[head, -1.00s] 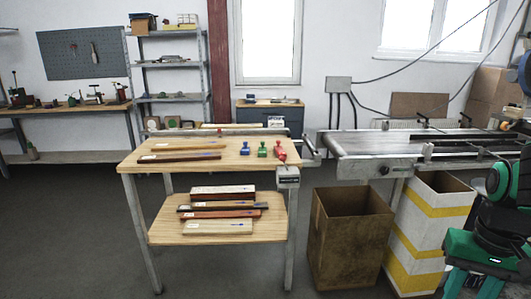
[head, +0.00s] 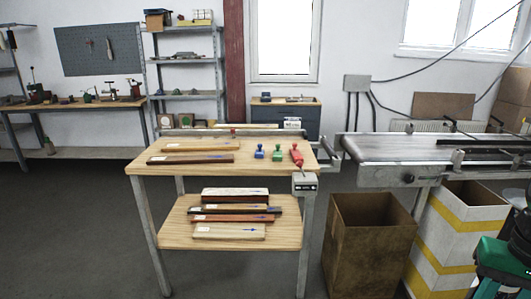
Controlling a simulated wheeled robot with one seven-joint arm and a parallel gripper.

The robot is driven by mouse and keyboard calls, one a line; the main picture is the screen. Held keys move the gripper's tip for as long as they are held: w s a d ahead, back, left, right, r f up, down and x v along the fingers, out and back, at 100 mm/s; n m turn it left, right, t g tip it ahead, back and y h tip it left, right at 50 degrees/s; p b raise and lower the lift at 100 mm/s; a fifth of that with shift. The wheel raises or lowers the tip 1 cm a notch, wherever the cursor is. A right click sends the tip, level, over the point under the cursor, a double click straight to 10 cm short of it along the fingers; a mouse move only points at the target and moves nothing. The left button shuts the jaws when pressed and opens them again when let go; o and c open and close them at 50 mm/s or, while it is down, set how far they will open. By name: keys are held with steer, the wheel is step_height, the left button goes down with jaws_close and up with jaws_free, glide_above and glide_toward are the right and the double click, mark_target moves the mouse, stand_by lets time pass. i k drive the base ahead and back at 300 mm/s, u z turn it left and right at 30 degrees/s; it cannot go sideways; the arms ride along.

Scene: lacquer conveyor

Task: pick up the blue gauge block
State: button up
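The blue gauge block (head: 259,151) stands small and upright on the wooden top of the workbench (head: 225,169), right of the middle. A green block (head: 277,154) stands just to its right, and a red piece (head: 297,155) is at the bench's right end. Nothing covers the blue block. My gripper is not in view, so its state is hidden.
Long wooden strips (head: 190,159) lie on the bench's left half; several more lie on its lower shelf (head: 180,232). A brown open bin (head: 370,250) and a yellow-striped white bin (head: 445,260) stand right, below the conveyor (head: 395,148). Floor left of the bench is clear.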

mark_target(260, 154)
steer(key=u, duration=0.05)
steer(key=i, duration=1.75)
